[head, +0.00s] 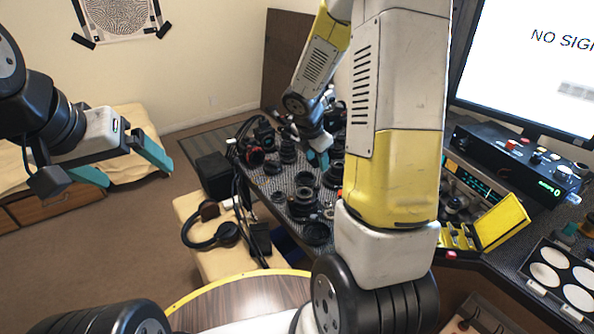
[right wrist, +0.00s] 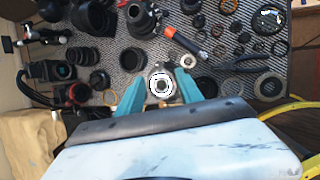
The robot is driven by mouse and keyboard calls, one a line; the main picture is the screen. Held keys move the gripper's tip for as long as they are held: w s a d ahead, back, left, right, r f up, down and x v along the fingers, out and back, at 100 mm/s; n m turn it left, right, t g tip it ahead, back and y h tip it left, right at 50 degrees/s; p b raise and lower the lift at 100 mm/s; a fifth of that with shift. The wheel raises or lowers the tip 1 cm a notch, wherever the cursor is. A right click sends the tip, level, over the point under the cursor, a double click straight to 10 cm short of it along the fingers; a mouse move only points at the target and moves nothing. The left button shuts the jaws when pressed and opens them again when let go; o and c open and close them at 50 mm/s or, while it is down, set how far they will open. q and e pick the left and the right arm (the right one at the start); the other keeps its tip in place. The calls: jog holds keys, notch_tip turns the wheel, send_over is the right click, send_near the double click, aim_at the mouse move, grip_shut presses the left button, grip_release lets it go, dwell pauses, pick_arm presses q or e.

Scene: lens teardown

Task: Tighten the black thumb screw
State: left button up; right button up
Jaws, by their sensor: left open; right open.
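I cannot single out the black thumb screw for certain among the many dark parts on the table. In the right wrist view a small round part with a bright white ring and a dark centre (right wrist: 161,85) lies between the teal fingertips of my right gripper (right wrist: 166,88). The fingers are apart and grip nothing that I can see. In the head view my right gripper (head: 318,160) hangs over the lens parts, partly hidden beside my yellow and white arm. My left gripper (head: 122,165) is open and empty at the left, away from the table.
Black lens barrels and rings (head: 303,195) crowd the dark textured table. An orange-and-black tool (right wrist: 186,42) and dark pliers (right wrist: 250,62) lie near the right gripper. Headphones (head: 215,235) lie on a pale seat. A monitor (head: 530,60) and a control box (head: 520,165) stand right.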

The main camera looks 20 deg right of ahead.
aim_at(317, 186)
jog(key=f+n, duration=0.1)
jog(key=f, duration=0.1)
jog(key=w+f+n, duration=0.1)
jog(key=f, duration=0.1)
jog(key=w+f+n, duration=0.1)
jog(key=f+n, duration=0.1)
jog(key=shift+a+f, duration=0.1)
jog(key=shift+a, duration=0.05)
jog(key=x, duration=0.7)
jog(key=shift+f, duration=0.1)
grip_shut()
